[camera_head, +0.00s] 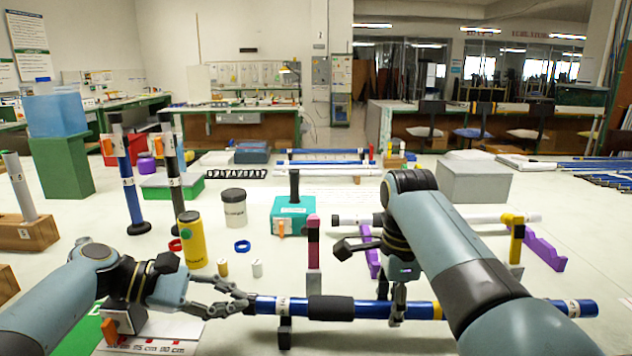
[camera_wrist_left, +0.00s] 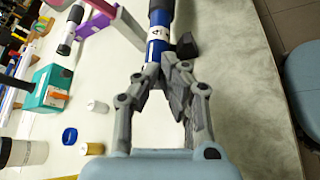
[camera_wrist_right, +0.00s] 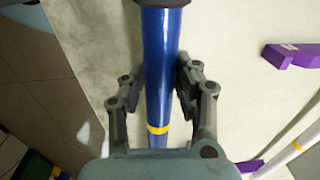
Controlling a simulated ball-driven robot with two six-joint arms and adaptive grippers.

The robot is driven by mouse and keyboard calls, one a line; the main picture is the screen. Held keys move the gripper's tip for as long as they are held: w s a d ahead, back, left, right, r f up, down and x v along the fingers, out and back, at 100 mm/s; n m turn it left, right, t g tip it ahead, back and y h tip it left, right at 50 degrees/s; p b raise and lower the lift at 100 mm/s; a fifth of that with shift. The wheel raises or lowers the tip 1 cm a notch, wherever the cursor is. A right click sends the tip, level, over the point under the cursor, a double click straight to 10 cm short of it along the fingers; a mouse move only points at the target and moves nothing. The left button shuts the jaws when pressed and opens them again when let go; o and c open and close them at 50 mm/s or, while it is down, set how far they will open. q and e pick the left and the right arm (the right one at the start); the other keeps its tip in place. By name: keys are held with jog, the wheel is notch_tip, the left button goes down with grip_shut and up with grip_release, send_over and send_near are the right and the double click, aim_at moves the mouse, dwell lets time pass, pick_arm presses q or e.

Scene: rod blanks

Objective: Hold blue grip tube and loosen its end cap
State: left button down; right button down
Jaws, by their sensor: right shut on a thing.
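The blue grip tube (camera_head: 367,309) lies level across the front of the table, with a black grip sleeve (camera_head: 331,308) and white-labelled bands. My right gripper (camera_head: 397,303) is shut around its blue shaft, right of the sleeve; the right wrist view shows the shaft (camera_wrist_right: 160,50) between the fingers, beside a yellow band. My left gripper (camera_head: 240,300) is at the tube's left end, its fingers pointing along the tube. In the left wrist view that end (camera_wrist_left: 158,45) meets the fingertips (camera_wrist_left: 160,75), which hide the end cap. I cannot tell whether they grip it.
Dark supports (camera_head: 284,332) stand under the tube. Behind it are a yellow canister (camera_head: 191,240), a white jar (camera_head: 233,210), a teal box (camera_head: 291,218) and a purple rack (camera_head: 545,250). Upright tubes (camera_head: 130,190) stand at left.

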pick_arm(q)
jog(key=shift+r, duration=0.2)
jog(key=shift+r, duration=0.25)
jog(key=shift+s+a, duration=0.1)
jog(key=shift+a, duration=2.9)
jog(key=shift+s+a+f, duration=0.25)
jog(key=shift+s+f, duration=0.1)
jog(key=shift+s, duration=0.2)
jog(key=shift+s+a+f, duration=0.2)
jog(key=shift+s+f, duration=0.15)
jog(key=shift+s, duration=0.2)
jog(key=shift+d, duration=3.5)
jog(key=shift+w+f, duration=0.3)
jog(key=shift+w, duration=0.25)
jog(key=shift+w+r, duration=0.25)
jog(key=shift+r, duration=0.05)
